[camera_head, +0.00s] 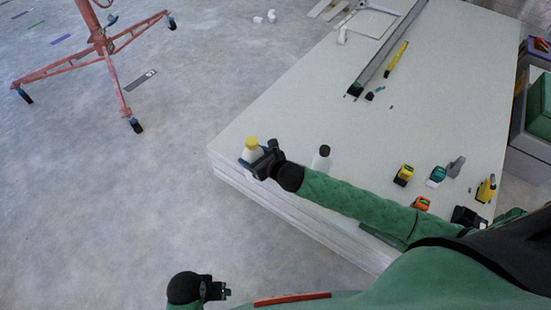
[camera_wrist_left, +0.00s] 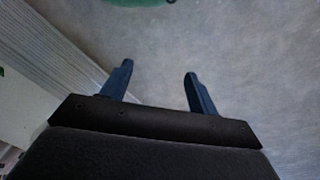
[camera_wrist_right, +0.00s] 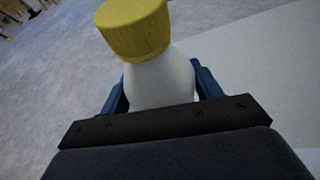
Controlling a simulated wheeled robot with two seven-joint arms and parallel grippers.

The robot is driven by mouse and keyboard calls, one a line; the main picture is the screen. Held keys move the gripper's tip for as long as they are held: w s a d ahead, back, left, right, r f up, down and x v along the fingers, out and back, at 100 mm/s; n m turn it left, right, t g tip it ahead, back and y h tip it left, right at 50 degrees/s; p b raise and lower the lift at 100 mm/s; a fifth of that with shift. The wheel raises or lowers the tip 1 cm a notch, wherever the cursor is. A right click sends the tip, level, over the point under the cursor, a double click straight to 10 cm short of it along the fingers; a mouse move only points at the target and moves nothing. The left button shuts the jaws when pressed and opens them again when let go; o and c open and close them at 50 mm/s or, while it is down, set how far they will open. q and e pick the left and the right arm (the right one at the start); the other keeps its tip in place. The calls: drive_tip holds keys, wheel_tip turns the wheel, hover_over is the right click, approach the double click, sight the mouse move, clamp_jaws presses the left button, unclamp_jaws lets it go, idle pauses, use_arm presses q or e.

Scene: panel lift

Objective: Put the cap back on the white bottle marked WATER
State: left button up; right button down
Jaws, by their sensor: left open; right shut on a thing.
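My right gripper (camera_head: 262,162) is shut on a white bottle with a yellow cap (camera_head: 251,142), at the near left corner of the stacked panels. In the right wrist view the white bottle (camera_wrist_right: 162,82) is between the two blue fingers and its yellow cap (camera_wrist_right: 133,28) is on top. A second white bottle with a dark top (camera_head: 322,158) stands on the panel, just behind my right forearm. No marking is readable on either bottle, so I cannot tell which is WATER. My left gripper (camera_head: 222,289) is open and empty, low beside the stack; its fingers (camera_wrist_left: 158,80) are apart.
A red wheeled stand (camera_head: 100,45) is at the upper left. The panel's middle is clear.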

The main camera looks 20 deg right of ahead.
use_arm(q)
drive_tip(key=d+f+t+h+b, duration=0.1)
drive_tip(key=d+f+t, duration=0.1)
drive_tip(key=f, duration=0.8)
drive_tip(key=d+f+t+b, duration=0.1)
drive_tip(key=d+f+b, duration=0.15)
drive_tip(key=f, duration=0.75)
drive_tip(key=w+t, duration=0.1)
drive_tip(key=w+r+t, duration=0.1)
drive_tip(key=w, duration=0.1)
drive_tip(key=w+d+t+h, duration=0.1)
drive_tip(key=shift+w+r+n+p, duration=0.2)
drive_tip(key=shift+r+n+p, duration=0.05)
drive_tip(key=shift+n+p, duration=0.15)
use_arm(e)
drive_tip(key=w+d+m+h, duration=0.3)
drive_tip(key=w+d, duration=0.1)
drive_tip(key=d, duration=0.6)
drive_tip(key=w+d+f+m+t+h, duration=0.1)
drive_tip(key=w+d+m+h, duration=0.2)
drive_tip(key=d, duration=0.7)
drive_tip(key=shift+w+d+f+h, duration=0.3)
drive_tip(key=shift+w+h, duration=0.15)
drive_tip(key=shift+h, duration=0.05)
